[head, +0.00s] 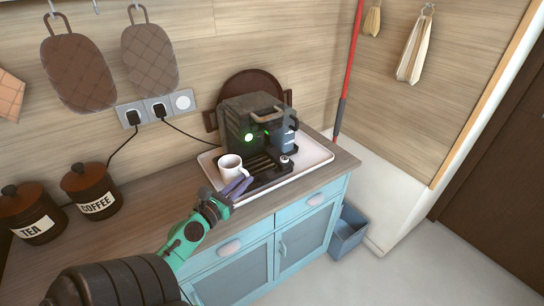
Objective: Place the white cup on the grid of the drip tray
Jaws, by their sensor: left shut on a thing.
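The white cup (229,163) is upright at the left front of the coffee machine (250,125). My left gripper (241,184) reaches in from the lower left, its purple fingers shut on the cup at its lower right side, around the handle. The exact grip is small and partly hidden by the fingers. The drip tray (274,179) extends from the front of the machine, with a dark slatted grid (260,163) just right of the cup. I cannot tell whether the cup's base touches the surface below. My right gripper is not in view.
A white serving tray (315,157) lies under the machine on the wooden counter. A small knob-like item (285,160) is at the drip tray's right. Coffee (91,191) and tea (34,214) canisters stand at left. Power cords run to wall sockets (155,109).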

